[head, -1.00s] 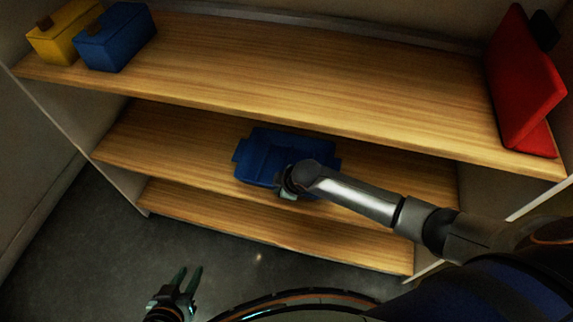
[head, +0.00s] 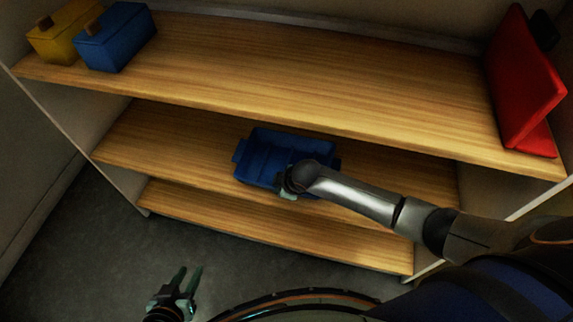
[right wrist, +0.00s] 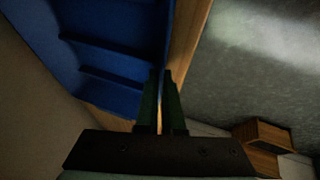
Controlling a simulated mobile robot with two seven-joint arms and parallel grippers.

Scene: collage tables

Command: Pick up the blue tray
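The blue tray (head: 262,155) sits on the middle wooden shelf, with small tabs at its ends and ridges inside. My right gripper (head: 288,192) is at the tray's front right edge, and its fingers are mostly hidden in the head view. In the right wrist view, the tray (right wrist: 118,52) fills the upper left, and the two fingers (right wrist: 161,75) are close together with the tray's rim between their tips. My left gripper (head: 187,277) is open and empty, low over the floor, away from the shelves.
The upper shelf (head: 300,75) is above the tray. It holds a yellow box (head: 60,38) and a blue box (head: 115,38) at the left and a red upright object (head: 522,85) at the right. A lower shelf (head: 260,225) is below. The middle shelf is clear left of the tray.

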